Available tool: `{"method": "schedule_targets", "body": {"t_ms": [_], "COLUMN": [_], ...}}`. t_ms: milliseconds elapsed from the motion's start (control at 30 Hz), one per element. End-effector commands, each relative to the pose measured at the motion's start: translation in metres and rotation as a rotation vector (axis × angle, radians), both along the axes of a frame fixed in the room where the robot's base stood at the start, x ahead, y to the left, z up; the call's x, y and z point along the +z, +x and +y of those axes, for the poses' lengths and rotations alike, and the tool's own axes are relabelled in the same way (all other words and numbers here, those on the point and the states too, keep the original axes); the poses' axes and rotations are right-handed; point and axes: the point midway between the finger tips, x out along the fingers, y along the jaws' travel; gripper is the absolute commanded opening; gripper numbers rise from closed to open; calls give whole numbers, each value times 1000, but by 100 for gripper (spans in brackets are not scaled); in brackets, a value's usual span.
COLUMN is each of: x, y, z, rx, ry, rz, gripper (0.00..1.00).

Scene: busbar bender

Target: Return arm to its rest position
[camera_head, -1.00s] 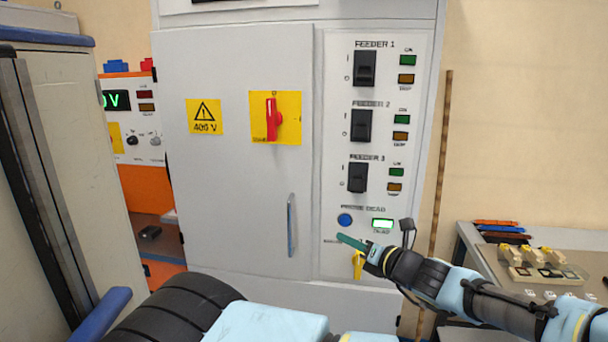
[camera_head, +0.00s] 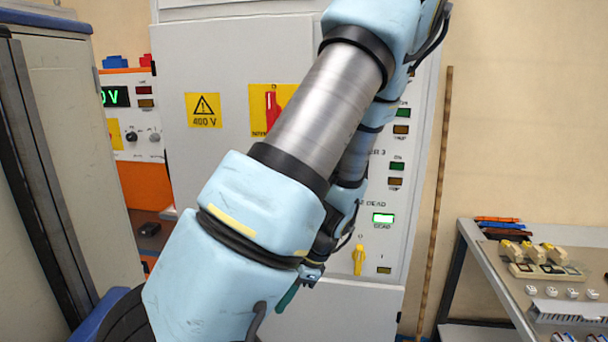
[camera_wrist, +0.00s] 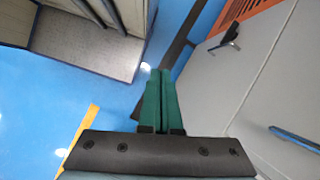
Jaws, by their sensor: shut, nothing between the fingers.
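My gripper (camera_wrist: 160,98) shows in the wrist view with its two green fingers together and nothing between them. It points down towards the blue floor, beside the grey cabinet. In the head view my arm is folded up across the middle of the picture, in front of the cabinet. Only a small part of my gripper (camera_head: 287,297) shows there, low beneath the arm links. It is apart from the yellow rotary switch (camera_head: 359,260) on the cabinet panel.
The grey cabinet (camera_head: 215,190) carries a red handle (camera_head: 272,112) on a yellow plate, partly covered by my arm. A lit green DEAD lamp (camera_head: 383,218) shows. A workbench (camera_head: 497,280) with parts stands at right. A grey locker (camera_head: 80,170) stands close at left.

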Motion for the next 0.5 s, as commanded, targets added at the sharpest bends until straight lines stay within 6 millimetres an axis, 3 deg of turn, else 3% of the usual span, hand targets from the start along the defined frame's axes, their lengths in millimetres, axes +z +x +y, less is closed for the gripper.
{"method": "schedule_targets", "body": {"t_ms": [300,500], "x": [60,100], "y": [-3,-2], "z": [3,15], "rx": [677,1003], "ry": [-311,-424], "rz": [-219,-352], "gripper": [0,0]}}
